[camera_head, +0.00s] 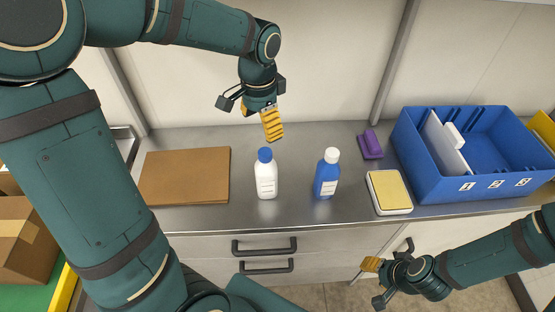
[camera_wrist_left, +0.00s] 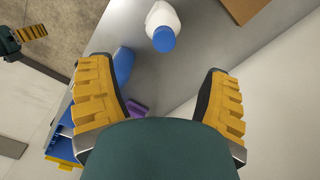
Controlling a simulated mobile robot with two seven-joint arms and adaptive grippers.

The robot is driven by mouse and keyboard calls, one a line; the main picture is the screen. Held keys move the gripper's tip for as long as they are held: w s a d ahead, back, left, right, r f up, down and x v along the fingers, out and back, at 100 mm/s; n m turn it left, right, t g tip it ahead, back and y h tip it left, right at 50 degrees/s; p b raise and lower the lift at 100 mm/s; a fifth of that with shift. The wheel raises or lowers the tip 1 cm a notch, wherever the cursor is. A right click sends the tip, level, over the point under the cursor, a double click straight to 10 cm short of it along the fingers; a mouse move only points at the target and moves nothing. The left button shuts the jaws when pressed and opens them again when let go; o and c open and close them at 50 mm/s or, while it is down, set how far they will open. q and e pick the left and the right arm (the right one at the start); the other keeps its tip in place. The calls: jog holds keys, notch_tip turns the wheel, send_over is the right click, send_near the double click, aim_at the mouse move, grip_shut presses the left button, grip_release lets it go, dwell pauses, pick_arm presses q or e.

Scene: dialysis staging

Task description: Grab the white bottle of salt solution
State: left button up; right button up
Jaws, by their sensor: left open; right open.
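The white bottle (camera_head: 266,181) with a blue cap stands upright on the steel counter, left of a blue bottle (camera_head: 326,178) with a white cap. My left gripper (camera_head: 270,124) is open and empty, above and behind the white bottle in the head view, not touching it. In the left wrist view the white bottle (camera_wrist_left: 162,22) shows at the top, beyond the open fingers (camera_wrist_left: 158,105); the blue bottle (camera_wrist_left: 123,66) shows beside the left finger. My right gripper (camera_head: 372,281) is open, low in front of the counter, away from both bottles.
A brown board (camera_head: 185,172) lies left of the white bottle. To the right are a yellow-topped white block (camera_head: 389,191), a purple item (camera_head: 370,144) and a blue numbered bin (camera_head: 425,170) holding white pieces. Counter (camera_head: 245,210) around the bottles is clear.

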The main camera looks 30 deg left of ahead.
aim_at(265, 152)
pick_arm(q)
jog(key=f, duration=0.2)
jog(key=f+b, duration=0.1)
jog(key=f, duration=0.5)
jog(key=shift+w, duration=0.4)
jog(key=shift+w+a+f+b, duration=0.1)
jog(key=shift+f+b, duration=0.2)
jog(key=shift+f, duration=1.2)
jog(key=shift+w+a+f+b, duration=0.1)
jog(key=shift+f+b, duration=0.15)
jog(key=shift+f, duration=1.2)
pick_arm(e)
jog(key=shift+d+x, duration=0.25)
jog(key=shift+x, duration=0.85)
jog(key=shift+f, duration=0.1)
pick_arm(q)
grip_shut()
